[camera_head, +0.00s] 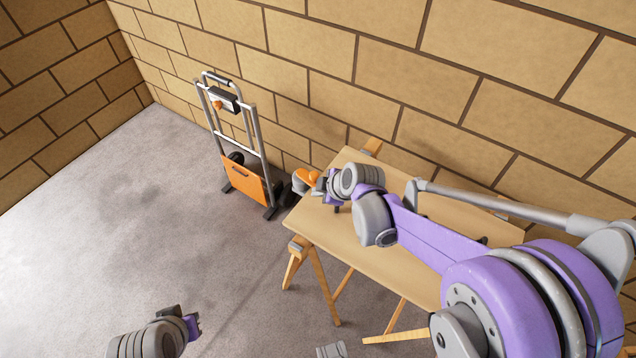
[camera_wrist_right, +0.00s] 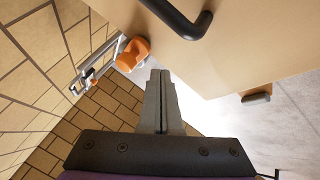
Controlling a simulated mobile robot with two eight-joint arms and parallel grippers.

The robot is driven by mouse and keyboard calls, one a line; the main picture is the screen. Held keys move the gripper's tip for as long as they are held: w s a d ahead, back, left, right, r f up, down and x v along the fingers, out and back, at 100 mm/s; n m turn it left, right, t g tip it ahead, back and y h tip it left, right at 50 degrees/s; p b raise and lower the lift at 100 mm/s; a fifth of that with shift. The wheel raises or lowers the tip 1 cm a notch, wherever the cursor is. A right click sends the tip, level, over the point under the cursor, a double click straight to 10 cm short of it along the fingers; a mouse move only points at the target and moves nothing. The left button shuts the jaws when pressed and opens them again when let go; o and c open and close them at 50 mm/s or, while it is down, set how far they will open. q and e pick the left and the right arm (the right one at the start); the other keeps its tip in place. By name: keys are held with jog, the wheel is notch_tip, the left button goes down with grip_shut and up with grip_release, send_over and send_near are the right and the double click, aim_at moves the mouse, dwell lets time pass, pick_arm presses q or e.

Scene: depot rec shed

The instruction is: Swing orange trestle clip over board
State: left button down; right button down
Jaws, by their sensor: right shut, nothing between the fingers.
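The tan board (camera_head: 312,222) lies on wooden trestles by the wall. The orange clip (camera_head: 305,187) is at the board's far left corner in the head view, partly hidden by my right gripper. In the right wrist view, the orange clip (camera_wrist_right: 133,54) sits at the board's edge, left of and beyond the fingertips. My right gripper (camera_head: 322,186) is shut and empty, close to the clip; whether it touches is unclear. Its shut fingers also show in the wrist view (camera_wrist_right: 159,76). My left gripper (camera_head: 192,325) is low at the bottom left, far from the board; its fingers are unclear.
A black bent handle (camera_wrist_right: 186,24) lies over the board in the wrist view. A grey clip (camera_head: 297,246) is at the board's near left corner. A hand truck with an orange plate (camera_head: 246,183) stands against the block wall. The floor (camera_head: 110,230) at left is clear.

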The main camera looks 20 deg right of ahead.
jog(key=shift+w+d, duration=0.25)
jog(key=shift+w, duration=0.45)
jog(key=shift+w+d, duration=0.2)
jog(key=shift+w, duration=0.5)
jog(key=shift+w+d+r, duration=0.1)
jog(key=shift+w+d, duration=0.45)
jog(key=shift+d, duration=0.2)
jog(key=shift+w, duration=0.1)
jog(key=shift+a+r, duration=0.1)
